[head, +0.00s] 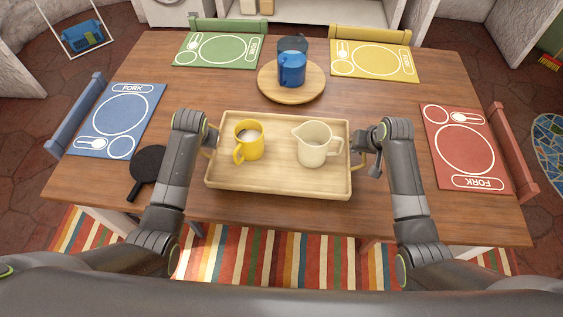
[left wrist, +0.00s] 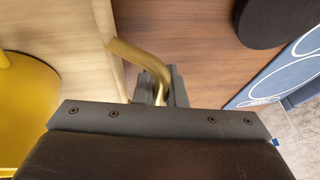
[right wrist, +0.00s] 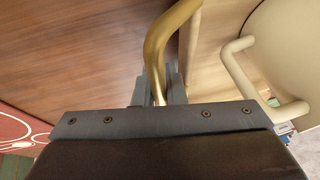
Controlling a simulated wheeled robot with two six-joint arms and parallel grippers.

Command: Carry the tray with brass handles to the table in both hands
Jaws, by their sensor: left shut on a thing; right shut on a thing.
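The pale wooden tray (head: 280,180) is over the near middle of the wooden table (head: 400,80), roughly level; I cannot tell whether it touches the tabletop. A yellow mug (head: 249,142) and a cream pitcher (head: 316,145) stand upright on it. My left gripper (head: 208,140) is at the tray's left end, shut on the brass handle (left wrist: 146,60). My right gripper (head: 366,150) is at the right end, shut on the other brass handle (right wrist: 160,45). The jaws are partly hidden in the head view and show around the handles in the wrist views.
A round wooden board (head: 291,95) with a blue mug (head: 292,70) and a darker cup stands behind the tray. Blue (head: 115,120), green (head: 217,50), yellow (head: 375,60) and red (head: 465,150) placemats line the edges.

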